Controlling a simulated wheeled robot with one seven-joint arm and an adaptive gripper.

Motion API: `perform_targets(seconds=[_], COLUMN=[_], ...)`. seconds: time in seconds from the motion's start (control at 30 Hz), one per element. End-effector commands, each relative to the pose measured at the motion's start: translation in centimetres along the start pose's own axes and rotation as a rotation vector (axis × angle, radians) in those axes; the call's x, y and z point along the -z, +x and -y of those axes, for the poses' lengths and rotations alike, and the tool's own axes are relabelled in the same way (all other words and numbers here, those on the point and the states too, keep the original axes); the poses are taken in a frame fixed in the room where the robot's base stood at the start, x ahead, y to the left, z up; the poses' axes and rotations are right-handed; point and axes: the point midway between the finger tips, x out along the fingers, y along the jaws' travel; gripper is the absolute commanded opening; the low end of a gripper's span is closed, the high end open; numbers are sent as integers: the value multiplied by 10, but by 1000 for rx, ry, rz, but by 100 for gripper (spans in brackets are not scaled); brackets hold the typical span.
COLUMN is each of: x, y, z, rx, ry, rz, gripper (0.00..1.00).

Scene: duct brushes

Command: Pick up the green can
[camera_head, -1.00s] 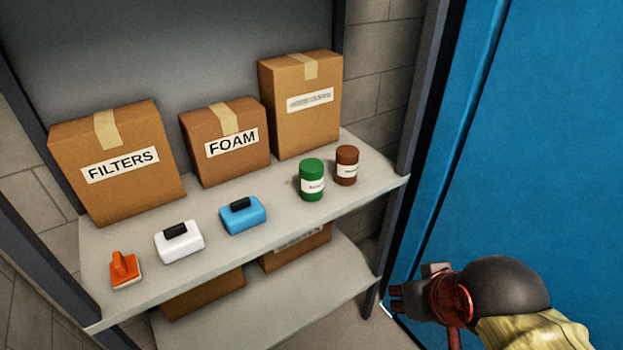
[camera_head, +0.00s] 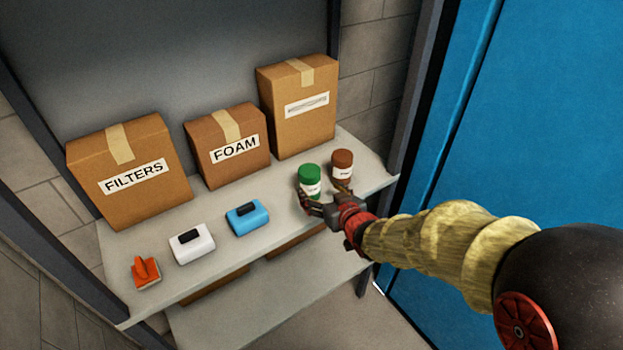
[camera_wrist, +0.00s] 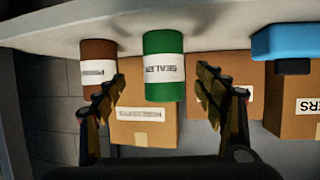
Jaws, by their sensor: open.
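The green can (camera_head: 309,177) with a white label stands upright on the shelf. My gripper (camera_head: 325,196) is open and empty at the shelf's front, just before the can, and its fingers hide part of the can's lower side. In the wrist view, which is upside down, the green can (camera_wrist: 164,65) shows its "SEALER" label and lies between the directions of the two spread fingers (camera_wrist: 160,92). I see no contact with it.
A brown can (camera_head: 342,163) stands close to the right of the green can. A blue case (camera_head: 247,217), a white case (camera_head: 192,244) and an orange tool (camera_head: 145,272) lie to the left on the shelf (camera_head: 228,262). Boxes (camera_head: 298,105) stand behind. A blue panel (camera_head: 510,110) is at right.

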Motion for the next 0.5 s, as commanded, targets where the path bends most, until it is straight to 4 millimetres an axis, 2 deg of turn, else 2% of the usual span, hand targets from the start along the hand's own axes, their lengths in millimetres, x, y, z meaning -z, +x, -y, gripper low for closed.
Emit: perform_targets(seconds=[0.27, 0.5], x=[-1, -1], y=[29, 62], z=[2, 6], rx=[1, 0], ry=[0, -1], rz=[-2, 0], gripper=[70, 70])
